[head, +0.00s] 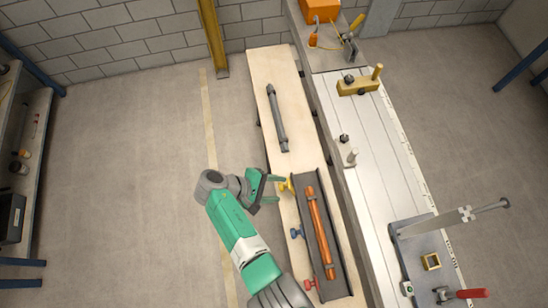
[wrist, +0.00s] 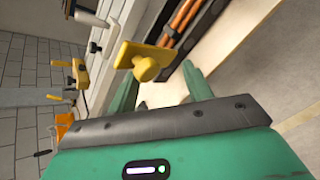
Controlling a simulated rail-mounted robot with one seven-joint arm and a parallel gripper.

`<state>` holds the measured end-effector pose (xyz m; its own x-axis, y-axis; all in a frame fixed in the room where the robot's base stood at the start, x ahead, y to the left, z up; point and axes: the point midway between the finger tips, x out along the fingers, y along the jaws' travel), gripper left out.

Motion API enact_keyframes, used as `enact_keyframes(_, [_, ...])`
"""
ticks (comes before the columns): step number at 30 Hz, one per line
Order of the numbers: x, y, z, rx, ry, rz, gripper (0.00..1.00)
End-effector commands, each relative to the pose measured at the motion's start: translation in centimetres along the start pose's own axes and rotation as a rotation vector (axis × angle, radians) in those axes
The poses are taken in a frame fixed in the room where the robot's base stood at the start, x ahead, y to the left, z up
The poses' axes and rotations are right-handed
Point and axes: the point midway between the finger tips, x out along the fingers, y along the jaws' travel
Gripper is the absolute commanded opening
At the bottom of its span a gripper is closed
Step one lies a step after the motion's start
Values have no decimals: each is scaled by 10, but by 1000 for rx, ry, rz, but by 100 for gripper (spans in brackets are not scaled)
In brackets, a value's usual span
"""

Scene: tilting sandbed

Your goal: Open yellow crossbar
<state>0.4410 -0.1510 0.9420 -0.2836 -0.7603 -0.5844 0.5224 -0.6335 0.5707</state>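The yellow crossbar (head: 286,186) is a small yellow piece at the far left end of a dark trough (head: 332,218) in the head view. In the wrist view the yellow crossbar (wrist: 137,53) shows as a flat plate with a round knob towards me. My gripper (head: 279,190) is just left of it in the head view. My gripper also shows in the wrist view (wrist: 160,80), with its two green fingers apart and nothing between them. The knob lies ahead of the gap, nearer the left finger. I cannot tell whether they touch.
Copper tubes (head: 317,222) lie in the trough. A blue knob (head: 296,233) and a red knob (head: 311,285) sit along its left side. A grey bar (head: 277,118) lies on the pale board (head: 262,70). A bench with tools (head: 372,130) runs along the right. The floor left is clear.

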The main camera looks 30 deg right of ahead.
Motion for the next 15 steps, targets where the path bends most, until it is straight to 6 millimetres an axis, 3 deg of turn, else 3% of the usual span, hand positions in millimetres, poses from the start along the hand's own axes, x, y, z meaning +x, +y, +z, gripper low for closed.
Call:
enact_keyframes(9, [-58, 1, -1, 1, 1, 1, 48])
enact_keyframes(15, [-77, 1, -1, 1, -1, 0, 48])
